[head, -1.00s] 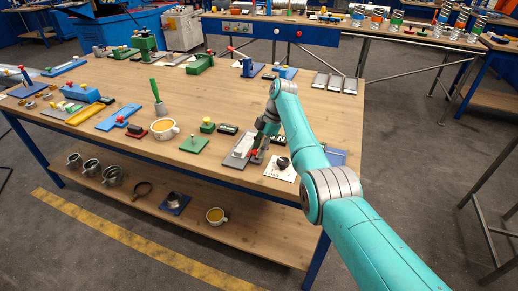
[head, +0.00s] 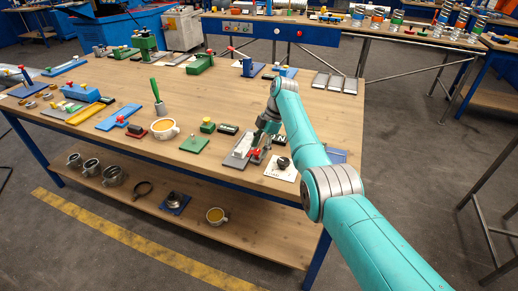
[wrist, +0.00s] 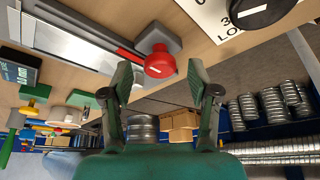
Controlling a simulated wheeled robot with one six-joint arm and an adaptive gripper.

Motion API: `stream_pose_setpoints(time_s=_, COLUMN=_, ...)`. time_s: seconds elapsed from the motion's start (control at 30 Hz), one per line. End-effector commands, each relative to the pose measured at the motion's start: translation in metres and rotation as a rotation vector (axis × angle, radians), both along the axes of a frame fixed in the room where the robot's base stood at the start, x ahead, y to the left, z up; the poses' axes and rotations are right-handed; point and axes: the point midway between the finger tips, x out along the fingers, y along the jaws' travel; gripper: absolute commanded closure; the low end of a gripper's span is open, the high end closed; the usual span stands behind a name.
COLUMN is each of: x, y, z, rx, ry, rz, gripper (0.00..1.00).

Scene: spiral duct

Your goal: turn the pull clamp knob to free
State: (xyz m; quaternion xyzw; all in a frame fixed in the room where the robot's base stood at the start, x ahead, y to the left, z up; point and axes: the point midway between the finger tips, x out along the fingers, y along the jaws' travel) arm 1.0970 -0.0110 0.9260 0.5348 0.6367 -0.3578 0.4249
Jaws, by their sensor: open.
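My gripper (wrist: 160,80) is open, with one finger on each side of the knob. Gaps show between the knob and both fingers. In the head view my gripper (head: 262,142) is over the device and partly hides it.
A white plate with a black dial (head: 282,163) sits close on the right; the dial (wrist: 258,12) also shows in the wrist view. The table's front edge is near the knob.

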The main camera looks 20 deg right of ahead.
Motion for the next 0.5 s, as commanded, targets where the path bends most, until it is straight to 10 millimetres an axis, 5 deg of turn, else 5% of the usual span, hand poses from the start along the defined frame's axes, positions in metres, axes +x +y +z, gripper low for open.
stream_pose_setpoints(time_s=0.5, x=0.007, y=-0.035, z=0.086, rx=-0.001, ry=-0.002, rz=-0.002, gripper=0.4)
